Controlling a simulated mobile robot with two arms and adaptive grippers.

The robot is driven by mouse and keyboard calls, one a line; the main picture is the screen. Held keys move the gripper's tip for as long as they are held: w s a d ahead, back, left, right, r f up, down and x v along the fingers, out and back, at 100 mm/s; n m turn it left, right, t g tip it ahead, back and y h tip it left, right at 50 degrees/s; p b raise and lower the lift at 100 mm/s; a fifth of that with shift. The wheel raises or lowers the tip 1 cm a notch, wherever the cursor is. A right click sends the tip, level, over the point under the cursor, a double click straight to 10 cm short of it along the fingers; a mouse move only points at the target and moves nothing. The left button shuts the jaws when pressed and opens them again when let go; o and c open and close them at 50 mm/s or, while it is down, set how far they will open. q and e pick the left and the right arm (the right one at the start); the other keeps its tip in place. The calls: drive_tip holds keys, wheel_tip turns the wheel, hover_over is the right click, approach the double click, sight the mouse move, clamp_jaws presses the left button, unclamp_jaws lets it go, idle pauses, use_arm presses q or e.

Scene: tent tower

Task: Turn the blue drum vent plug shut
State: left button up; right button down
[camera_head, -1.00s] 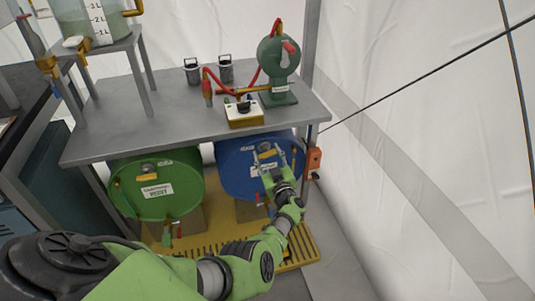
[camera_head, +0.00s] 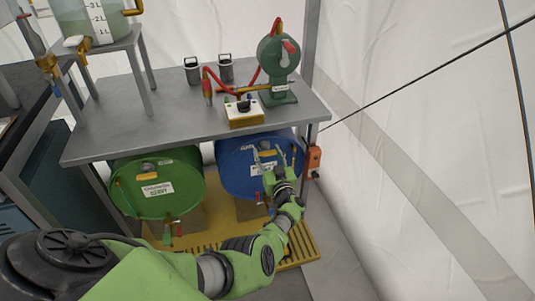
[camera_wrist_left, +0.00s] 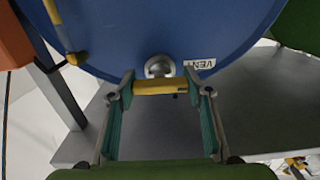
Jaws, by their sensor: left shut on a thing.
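The blue drum (camera_head: 232,172) lies on its side under the grey table, its round end facing me. Its vent plug (camera_wrist_left: 160,66) shows in the left wrist view as a silver knob with a yellow bar handle, beside a white VENT label (camera_wrist_left: 199,64). The yellow handle (camera_head: 267,153) lies about level across the upper drum face in the head view. My left gripper (camera_head: 269,159) is at this handle. In the left wrist view its two fingertips (camera_wrist_left: 160,86) are shut on the handle's two ends. My right gripper is not in view.
A green drum (camera_head: 158,199) lies to the left, over a yellow slatted tray (camera_head: 303,246). The grey table top (camera_head: 150,115) overhangs both drums. An orange box (camera_head: 314,160) is by the right table leg. White tent wall (camera_head: 420,170) is at the right.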

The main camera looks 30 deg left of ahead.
use_arm(q)
drive_tip(key=o, duration=1.1)
drive_tip(key=shift+f, duration=0.1)
